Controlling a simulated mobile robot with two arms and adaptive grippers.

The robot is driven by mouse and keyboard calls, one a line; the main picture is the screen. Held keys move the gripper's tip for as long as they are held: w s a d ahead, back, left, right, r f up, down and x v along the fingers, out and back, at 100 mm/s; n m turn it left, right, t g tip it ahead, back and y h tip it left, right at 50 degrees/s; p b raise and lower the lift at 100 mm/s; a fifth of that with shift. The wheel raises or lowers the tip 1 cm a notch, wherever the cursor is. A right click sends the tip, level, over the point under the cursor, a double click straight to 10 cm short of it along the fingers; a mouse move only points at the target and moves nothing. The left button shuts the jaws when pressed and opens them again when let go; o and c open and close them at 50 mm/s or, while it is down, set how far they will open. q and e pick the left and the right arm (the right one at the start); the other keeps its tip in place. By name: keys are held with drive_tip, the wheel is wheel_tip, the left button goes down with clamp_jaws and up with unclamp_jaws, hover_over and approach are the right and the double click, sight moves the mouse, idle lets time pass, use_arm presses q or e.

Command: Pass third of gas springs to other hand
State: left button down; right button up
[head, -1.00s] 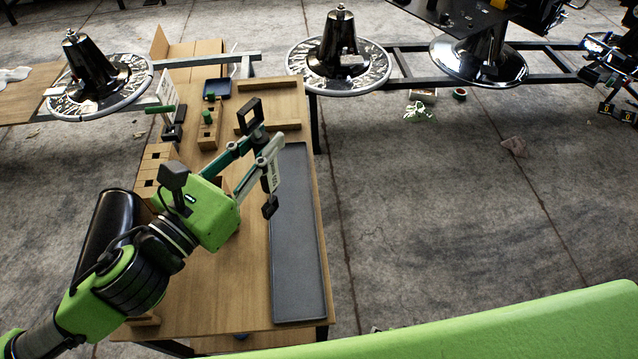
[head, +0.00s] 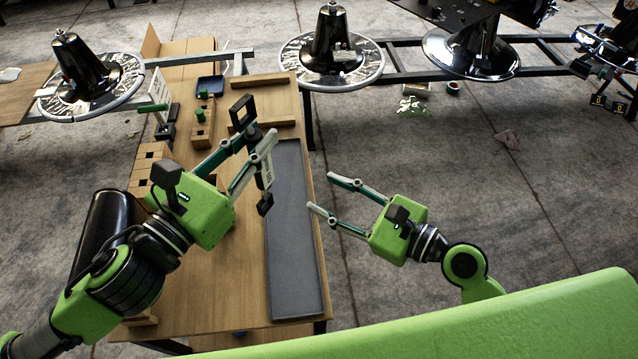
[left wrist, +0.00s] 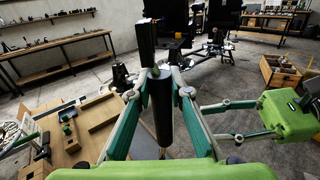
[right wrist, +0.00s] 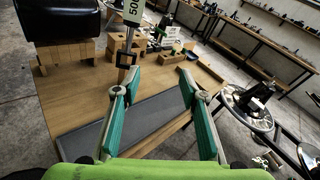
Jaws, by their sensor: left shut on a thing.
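My left gripper (head: 259,136) is shut on a gas spring (head: 266,172), a pale labelled body with black ends, held tilted above the table. In the left wrist view the gas spring (left wrist: 161,105) is a dark cylinder between the fingers. My right gripper (head: 321,193) is open and empty, to the right of the gas spring and apart from it, its fingers pointing towards it. In the right wrist view the gas spring's labelled body and black lower end (right wrist: 127,59) show beyond the open fingers (right wrist: 158,80). Another similar labelled part (head: 159,90) stands at the table's far left.
A long grey tray (head: 296,250) lies along the right side of the wooden table (head: 200,290). Wooden blocks (head: 150,160) and a small blue tray (head: 210,84) are further back. Chair bases (head: 333,50) stand behind.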

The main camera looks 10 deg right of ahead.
sight(265, 163)
drive_tip(key=s+a+r+m+y, duration=0.1)
drive_tip(key=s+a+r+y, duration=0.25)
drive_tip(key=r, duration=0.65)
drive_tip(key=shift+h, duration=0.35)
drive_tip(key=x, duration=1.1)
drive_tip(key=shift+a+f, duration=0.25)
drive_tip(key=shift+f, duration=0.05)
clamp_jaws()
use_arm(q)
drive_tip(key=c, duration=1.8)
unclamp_jaws()
use_arm(e)
drive_tip(key=shift+r, duration=0.1)
